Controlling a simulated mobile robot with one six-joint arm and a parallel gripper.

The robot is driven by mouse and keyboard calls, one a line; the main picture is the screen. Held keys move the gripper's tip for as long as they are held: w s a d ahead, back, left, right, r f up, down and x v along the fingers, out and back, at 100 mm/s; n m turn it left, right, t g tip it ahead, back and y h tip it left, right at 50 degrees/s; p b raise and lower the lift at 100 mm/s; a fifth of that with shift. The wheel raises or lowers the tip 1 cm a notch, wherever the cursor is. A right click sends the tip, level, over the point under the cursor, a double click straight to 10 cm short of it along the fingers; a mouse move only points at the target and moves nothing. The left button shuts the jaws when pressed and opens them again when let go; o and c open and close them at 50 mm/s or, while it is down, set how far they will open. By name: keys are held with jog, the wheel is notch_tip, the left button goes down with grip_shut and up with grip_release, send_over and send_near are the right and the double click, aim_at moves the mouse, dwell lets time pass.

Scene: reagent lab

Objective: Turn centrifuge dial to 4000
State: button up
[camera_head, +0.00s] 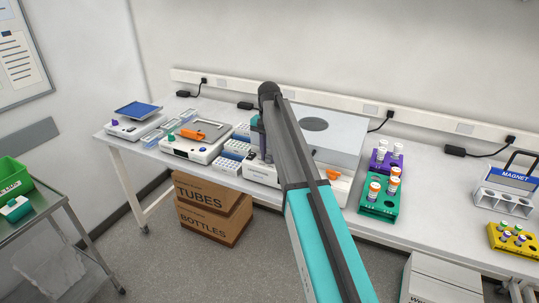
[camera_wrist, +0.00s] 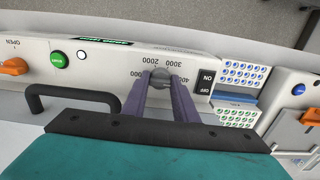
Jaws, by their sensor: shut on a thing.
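The centrifuge (camera_head: 345,138) is a pale box on the bench in the head view, partly hidden behind my arm. Its front panel (camera_wrist: 110,62) appears upside down in the wrist view. The dial (camera_wrist: 160,74) is a dark grey round knob with 2000, 3000 and part of a 400- number printed around it. My gripper (camera_wrist: 160,84) has its two purple fingers on either side of the dial, shut on it. The fingers cover part of the scale, and I cannot tell where the dial's mark points. In the head view my arm hides the dial.
A black ON/OFF switch (camera_wrist: 205,82) sits close beside the dial. A green button (camera_wrist: 57,60) and an orange latch (camera_wrist: 14,66) are further along the panel. Blue tube racks (camera_wrist: 243,74) stand beside the centrifuge. Purple (camera_head: 386,161) and green (camera_head: 380,205) vial racks stand to its right.

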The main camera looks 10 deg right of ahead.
aim_at(269, 156)
jog(key=shift+s+f, duration=0.15)
jog(key=o, duration=0.8)
jog(key=shift+r+p, duration=0.5)
jog(key=shift+r, duration=0.4)
notch_tip(269, 156, up, 12)
jog(key=p, duration=0.6)
jog(key=shift+r+p, duration=0.1)
jog(key=shift+p, duration=0.2)
